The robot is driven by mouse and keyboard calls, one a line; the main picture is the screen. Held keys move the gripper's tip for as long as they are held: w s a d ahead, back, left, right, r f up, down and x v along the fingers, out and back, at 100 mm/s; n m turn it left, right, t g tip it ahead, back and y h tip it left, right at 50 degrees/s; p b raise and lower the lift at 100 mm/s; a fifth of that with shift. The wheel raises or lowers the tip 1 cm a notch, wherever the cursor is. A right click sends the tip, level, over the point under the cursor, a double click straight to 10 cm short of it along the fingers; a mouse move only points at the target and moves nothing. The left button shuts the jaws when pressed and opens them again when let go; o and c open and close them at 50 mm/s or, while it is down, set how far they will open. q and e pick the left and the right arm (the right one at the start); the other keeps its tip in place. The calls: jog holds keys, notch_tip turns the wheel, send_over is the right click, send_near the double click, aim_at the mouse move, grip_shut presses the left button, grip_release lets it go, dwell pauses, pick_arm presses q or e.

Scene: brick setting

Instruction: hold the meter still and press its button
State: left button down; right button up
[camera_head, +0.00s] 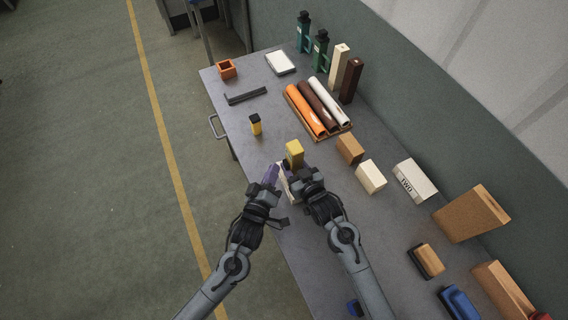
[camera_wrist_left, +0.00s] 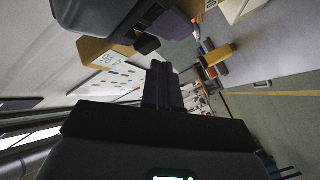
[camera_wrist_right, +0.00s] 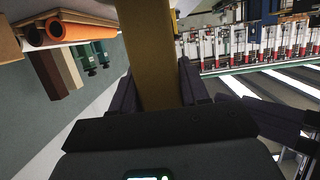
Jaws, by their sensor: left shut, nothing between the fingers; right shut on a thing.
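The yellow meter (camera_head: 294,153) stands up between the jaws of my right gripper (camera_head: 291,172), at the near left side of the table. In the left wrist view its pale face (camera_wrist_left: 108,58) shows with lettering and several small coloured marks. In the right wrist view its plain yellow-brown body (camera_wrist_right: 151,55) lies between the fingers, which are shut on it. My left gripper (camera_head: 270,174) is shut and empty, just left of the meter. In the left wrist view its closed fingertips (camera_wrist_left: 160,75) are close to the face; I cannot tell whether they touch.
A small yellow and black object (camera_head: 255,124) stands left of the meter. Behind are a tray of rolls (camera_head: 318,108) and a tan block (camera_head: 350,149). A white block (camera_head: 371,176) and a box (camera_head: 414,181) are to the right. The table's left edge is near.

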pick_arm(q)
jog(key=shift+s+a, duration=0.1)
jog(key=shift+a, duration=0.05)
jog(key=shift+s+a, duration=0.4)
jog(key=shift+a, duration=0.3)
jog(key=shift+s+a, duration=0.45)
jog(key=shift+a, duration=0.25)
jog(key=shift+s+a, duration=0.4)
jog(key=shift+a, duration=0.3)
pick_arm(e)
jog(key=o, duration=1.3)
jog(key=shift+c, duration=0.2)
jog(key=shift+s, duration=0.15)
